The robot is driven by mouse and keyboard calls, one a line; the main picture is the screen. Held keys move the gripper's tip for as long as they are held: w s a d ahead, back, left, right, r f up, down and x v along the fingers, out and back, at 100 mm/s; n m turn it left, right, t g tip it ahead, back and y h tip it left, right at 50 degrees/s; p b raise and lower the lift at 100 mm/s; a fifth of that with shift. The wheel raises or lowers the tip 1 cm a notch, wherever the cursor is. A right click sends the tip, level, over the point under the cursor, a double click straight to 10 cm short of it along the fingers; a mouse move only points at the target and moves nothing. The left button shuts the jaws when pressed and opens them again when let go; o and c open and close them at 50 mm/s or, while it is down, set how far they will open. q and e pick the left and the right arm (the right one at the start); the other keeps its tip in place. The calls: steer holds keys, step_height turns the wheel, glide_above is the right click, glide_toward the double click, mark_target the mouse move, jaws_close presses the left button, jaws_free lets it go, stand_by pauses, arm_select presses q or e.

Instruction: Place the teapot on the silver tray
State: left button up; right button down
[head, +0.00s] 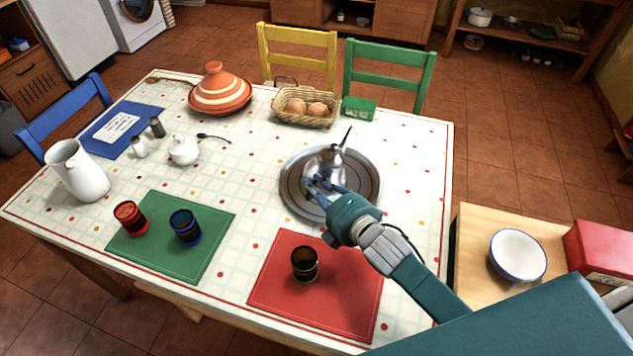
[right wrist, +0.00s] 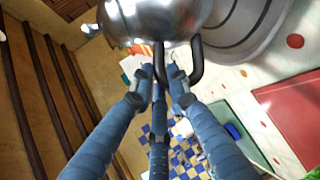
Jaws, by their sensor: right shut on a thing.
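The silver teapot (head: 325,163) is shiny, with a thin dark-tipped spout pointing up and right. In the head view it is over the round silver tray (head: 289,188); I cannot tell whether its base touches it. My right gripper (head: 322,187) reaches in from the lower right, shut on the teapot's handle. In the right wrist view the blue fingers (right wrist: 160,78) close around the dark handle (right wrist: 196,58), under the teapot's shiny body (right wrist: 150,18). The tray's ringed surface (right wrist: 250,25) shows beside it. The fingers hide part of the teapot in the head view. My left gripper is not in view.
A red mat (head: 270,290) with a dark cup (head: 305,264) lies in front of the tray. A white sugar bowl (head: 183,150) and green mat (head: 207,262) are left. The table's right strip is clear.

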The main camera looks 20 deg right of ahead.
steer(key=c, duration=2)
jaws_free()
steer(key=shift+s+d+f, duration=0.1)
steer(key=shift+s+f, duration=0.05)
steer(key=shift+f, duration=0.4)
steer(key=shift+s+d+f, duration=0.1)
steer(key=shift+f, duration=0.45)
steer(key=o, duration=0.4)
steer(key=shift+w+d, duration=0.1)
steer(key=shift+c, duration=0.2)
steer(key=shift+w, duration=0.1)
steer(key=shift+r, duration=0.15)
steer(key=b+v, duration=0.1)
steer(key=v, duration=1.1)
steer(key=shift+r, duration=0.3)
steer(key=shift+w, duration=0.1)
